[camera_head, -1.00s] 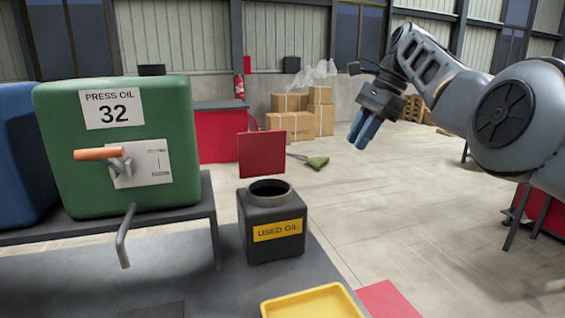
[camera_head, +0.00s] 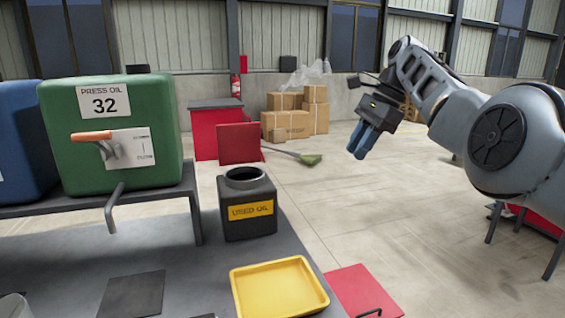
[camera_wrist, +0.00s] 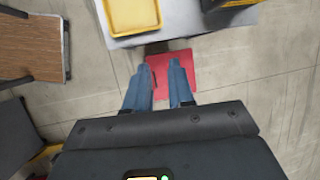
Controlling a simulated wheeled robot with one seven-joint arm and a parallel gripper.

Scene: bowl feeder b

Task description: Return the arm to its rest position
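My arm is raised at the right of the head view, folded above the floor and clear of the workbench. My gripper (camera_head: 358,150) has blue fingers that point down and a little left. In the wrist view my gripper (camera_wrist: 160,68) shows its two fingers apart, with nothing between them but a red panel (camera_wrist: 166,72) far below. The gripper is open, empty and touches nothing.
A green press oil tank (camera_head: 150,172), a black used oil can (camera_head: 238,228) and a yellow tray (camera_head: 316,288) are on the left. Cardboard boxes (camera_head: 283,122) stand at the back. Open floor (camera_head: 390,215) lies below the arm.

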